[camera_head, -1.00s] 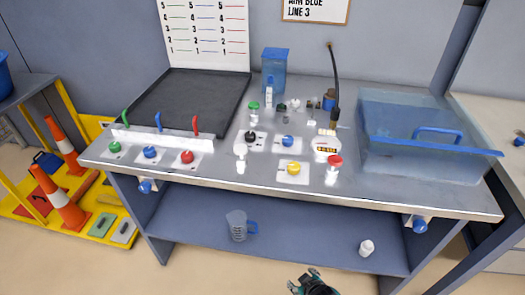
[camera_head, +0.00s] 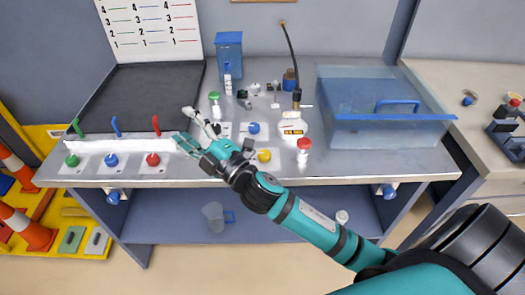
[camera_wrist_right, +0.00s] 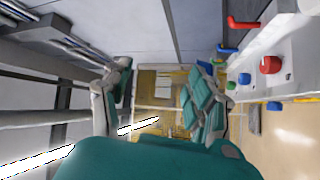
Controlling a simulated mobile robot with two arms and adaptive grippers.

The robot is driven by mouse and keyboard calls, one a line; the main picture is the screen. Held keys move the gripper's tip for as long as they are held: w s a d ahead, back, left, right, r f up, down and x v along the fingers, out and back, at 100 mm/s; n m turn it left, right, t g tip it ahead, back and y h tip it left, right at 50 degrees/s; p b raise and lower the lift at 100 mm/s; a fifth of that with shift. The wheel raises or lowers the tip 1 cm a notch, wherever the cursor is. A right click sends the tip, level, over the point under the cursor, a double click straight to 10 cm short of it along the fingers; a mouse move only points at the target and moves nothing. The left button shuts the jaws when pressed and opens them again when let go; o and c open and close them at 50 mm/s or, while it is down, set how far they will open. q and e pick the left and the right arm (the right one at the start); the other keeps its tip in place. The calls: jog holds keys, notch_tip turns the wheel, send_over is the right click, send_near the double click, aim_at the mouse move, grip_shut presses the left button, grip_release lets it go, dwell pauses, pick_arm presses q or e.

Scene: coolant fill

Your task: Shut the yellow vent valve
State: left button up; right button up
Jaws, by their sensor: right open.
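The yellow vent valve (camera_head: 264,155) is a round yellow knob on a pale plate near the front of the metal bench, in the head view. My right arm reaches in from the lower right and passes just in front of it, covering part of its plate. My right gripper (camera_head: 184,126) is open and empty. Its fingertips are left of the yellow knob, between it and the red knob (camera_head: 153,159). In the right wrist view my right gripper (camera_wrist_right: 160,98) is spread with nothing between the fingers. The yellow knob does not show there. My left gripper is not in view.
Green (camera_head: 72,160) and blue (camera_head: 111,160) knobs with upright levers stand at the left. A red-capped white bottle (camera_head: 303,150) stands right of the yellow knob. A blue knob (camera_head: 253,128) is behind it. A clear blue bin (camera_head: 385,128) fills the bench's right side.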

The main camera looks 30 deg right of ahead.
jog(key=s+a+r+n+g+y, duration=0.1)
jog(key=a+r+n+g+y, duration=0.4)
jog(key=a+r+n+y, duration=0.65)
jog(key=n+g+h, duration=1.4)
jog(key=n+h, duration=0.4)
jog(key=n, duration=0.4)
send_over(264, 153)
notch_tip(264, 153, down, 11)
jog(key=shift+m, duration=0.25)
notch_tip(264, 153, down, 18)
jog(key=p, duration=0.3)
jog(key=shift+r, duration=0.25)
